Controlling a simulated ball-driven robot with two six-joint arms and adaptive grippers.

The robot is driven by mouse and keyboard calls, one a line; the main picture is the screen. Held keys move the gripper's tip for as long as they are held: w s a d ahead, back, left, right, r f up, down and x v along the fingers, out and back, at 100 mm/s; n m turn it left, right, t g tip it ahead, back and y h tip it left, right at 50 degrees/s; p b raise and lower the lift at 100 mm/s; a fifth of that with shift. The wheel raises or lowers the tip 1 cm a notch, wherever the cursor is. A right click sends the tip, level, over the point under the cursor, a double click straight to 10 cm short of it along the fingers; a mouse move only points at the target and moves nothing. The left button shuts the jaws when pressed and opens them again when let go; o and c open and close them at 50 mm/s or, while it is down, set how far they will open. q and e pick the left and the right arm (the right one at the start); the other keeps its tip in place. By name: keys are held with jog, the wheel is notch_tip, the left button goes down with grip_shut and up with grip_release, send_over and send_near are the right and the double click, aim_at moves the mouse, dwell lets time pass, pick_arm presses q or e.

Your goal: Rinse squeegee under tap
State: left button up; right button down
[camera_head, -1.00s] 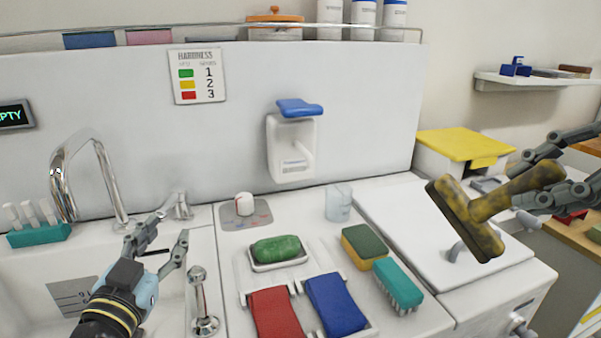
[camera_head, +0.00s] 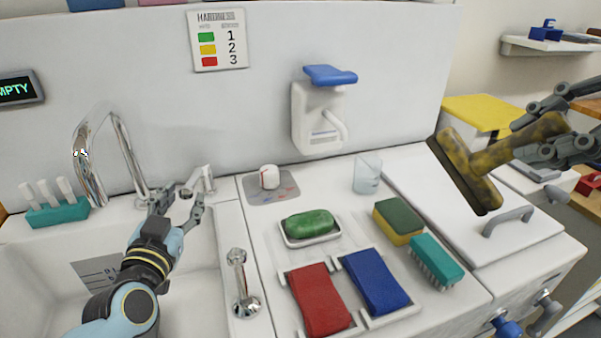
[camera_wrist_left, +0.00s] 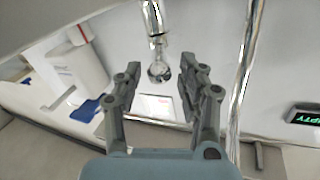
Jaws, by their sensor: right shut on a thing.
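The squeegee (camera_head: 470,165), yellow-brown with dark stains, is held up at the right over the white lid. My right gripper (camera_head: 560,145) is shut on its handle. The chrome tap (camera_head: 125,150) arches over the white sink (camera_head: 40,255) at the left. My left gripper (camera_head: 178,205) is open and empty, just in front of a small chrome tap lever (camera_head: 203,180) beside the spout. In the left wrist view the open fingers (camera_wrist_left: 160,85) point at the chrome lever (camera_wrist_left: 158,65), with a visible space between them and it.
A green soap (camera_head: 310,223) in a dish, a sponge (camera_head: 398,220), a teal brush (camera_head: 436,260), red (camera_head: 320,300) and blue cloths (camera_head: 375,282) and a clear beaker (camera_head: 367,174) stand on the counter. A chrome fitting (camera_head: 240,285) rises at the sink's right edge. A wall dispenser (camera_head: 310,115) hangs behind.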

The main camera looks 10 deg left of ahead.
aim_at(196, 178)
pick_arm(q)
jog(key=shift+w+a, duration=0.2)
jog(key=shift+w, duration=2)
grip_shut()
